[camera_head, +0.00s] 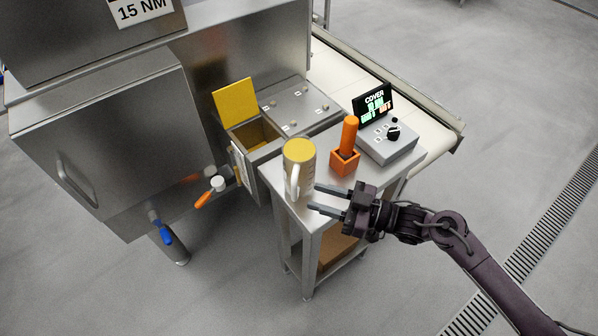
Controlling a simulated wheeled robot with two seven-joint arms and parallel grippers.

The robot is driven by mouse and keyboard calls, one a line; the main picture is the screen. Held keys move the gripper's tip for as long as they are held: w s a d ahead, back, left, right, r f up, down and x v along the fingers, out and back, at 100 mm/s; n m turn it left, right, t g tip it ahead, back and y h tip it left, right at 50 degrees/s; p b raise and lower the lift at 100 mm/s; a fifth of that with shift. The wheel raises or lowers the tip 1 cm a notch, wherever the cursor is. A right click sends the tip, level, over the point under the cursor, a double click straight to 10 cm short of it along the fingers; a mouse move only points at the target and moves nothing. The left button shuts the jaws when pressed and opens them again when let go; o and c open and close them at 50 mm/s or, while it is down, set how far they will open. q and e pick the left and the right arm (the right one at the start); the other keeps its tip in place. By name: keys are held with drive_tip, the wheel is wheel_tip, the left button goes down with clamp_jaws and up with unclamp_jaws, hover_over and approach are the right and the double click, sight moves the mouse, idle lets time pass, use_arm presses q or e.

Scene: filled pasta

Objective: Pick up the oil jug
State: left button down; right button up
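The oil jug (303,178) stands upright near the front left edge of the small metal table. It is a clear-walled cylinder with a yellow top and a white handle on its lower left side. My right gripper (313,199) comes in from the right with its two fingers apart. The fingers point left toward the lower part of the jug. The upper fingertip is close to the jug's right side, and I cannot tell whether it touches. Nothing is between the fingers. My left gripper is not in view.
An orange holder (344,161) with an orange-handled tool stands right of the jug. Behind it is a grey control box (388,143) with a lit screen (373,105). A machine with an open yellow lid (236,103) is at the left. A conveyor (425,115) runs behind.

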sight(294, 186)
drive_tip(key=p+x, duration=0.1)
drive_tip(key=x, duration=0.3)
drive_tip(key=p+x, duration=0.1)
drive_tip(key=x, duration=0.1)
drive_tip(key=shift+w+a+p, duration=0.3)
drive_tip(key=shift+w, duration=0.1)
drive_tip(key=shift+a+f, duration=0.1)
drive_tip(key=shift+a, duration=0.1)
drive_tip(key=shift+d, duration=0.1)
clamp_jaws()
idle(0.6)
drive_tip(key=shift+w, duration=0.15)
